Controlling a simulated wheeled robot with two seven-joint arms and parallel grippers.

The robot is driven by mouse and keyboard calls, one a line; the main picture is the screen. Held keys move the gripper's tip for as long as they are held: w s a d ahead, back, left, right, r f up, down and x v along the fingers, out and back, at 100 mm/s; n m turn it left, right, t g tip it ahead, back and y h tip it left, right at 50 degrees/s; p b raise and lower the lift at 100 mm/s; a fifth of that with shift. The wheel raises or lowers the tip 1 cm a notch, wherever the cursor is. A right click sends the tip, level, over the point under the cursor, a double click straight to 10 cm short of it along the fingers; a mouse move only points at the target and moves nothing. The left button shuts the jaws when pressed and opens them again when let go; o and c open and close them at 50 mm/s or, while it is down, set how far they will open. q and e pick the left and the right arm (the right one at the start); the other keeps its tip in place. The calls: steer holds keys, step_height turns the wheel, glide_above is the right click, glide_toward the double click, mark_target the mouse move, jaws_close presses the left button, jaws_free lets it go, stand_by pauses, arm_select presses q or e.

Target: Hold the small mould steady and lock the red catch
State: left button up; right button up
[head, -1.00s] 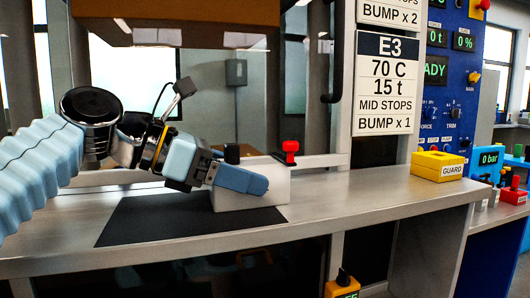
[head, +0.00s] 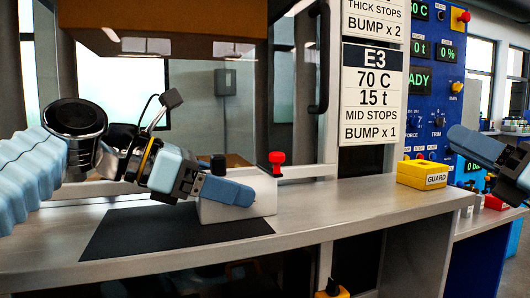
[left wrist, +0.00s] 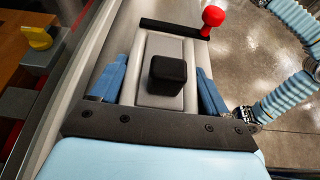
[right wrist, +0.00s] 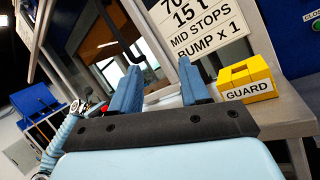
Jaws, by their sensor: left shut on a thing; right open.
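The small mould (head: 239,208) is a pale grey block standing on the dark mat (head: 150,233) on the steel bench. A black knob (left wrist: 168,74) rises from its middle. At its far end is the red catch (head: 277,160); in the left wrist view a black bar crosses that end, with the red knob (left wrist: 213,16) beyond the mould's side. My left gripper (left wrist: 160,85) is shut on the mould, one blue finger along each side; it also shows in the head view (head: 232,192). My right gripper (right wrist: 160,88) is open and empty, at the head view's right edge, well clear of the mould.
A yellow GUARD box (head: 422,172) stands on the bench between the mould and my right gripper. A blue control panel (head: 435,95) and an E3 sign (head: 375,90) rise behind. The bench front right of the mould is clear. A yellow-based switch (head: 332,289) sits below the bench edge.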

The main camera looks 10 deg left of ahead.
mark_target(273, 154)
steer(key=s+a+f+n+g, duration=0.1)
steer(key=s+a+n+g, duration=0.4)
steer(key=a, duration=0.4)
steer(key=s+a+n+g, duration=0.5)
steer(key=s+a+g, duration=0.1)
steer(key=a, duration=0.3)
steer(key=w+a, duration=0.1)
steer(key=a, duration=0.6)
steer(key=w+a, duration=0.1)
steer(key=a, duration=0.2)
steer(key=shift+w+a, duration=0.4)
steer(key=shift+a, duration=0.45)
jaws_close()
